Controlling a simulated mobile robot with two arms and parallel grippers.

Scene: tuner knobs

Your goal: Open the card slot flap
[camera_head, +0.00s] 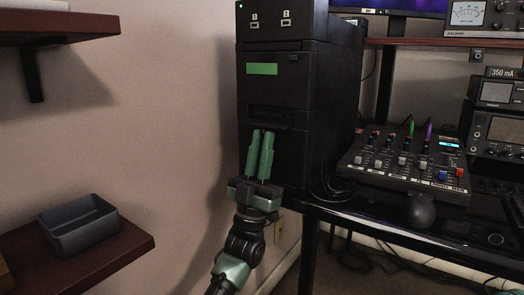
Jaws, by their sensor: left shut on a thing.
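A black tower unit (322,100) stands on the dark desk, its front facing me. A dark card slot flap (280,118) shows on the tower front, below the panel with the green label (262,69). My left gripper (262,133) comes up from below, with its green fingers pointing up along the front. Its fingertips are at the lower edge of the flap and are shut on it; the fingers hide part of the front. The flap's angle is hard to tell, dark on dark. My right gripper is not in view.
A mixer (405,165) with coloured knobs sits on the black desk right of the tower, with cables between. Radio equipment (495,130) stands at the far right. A grey tray (78,225) sits on a brown shelf at left. Open room lies between shelf and tower.

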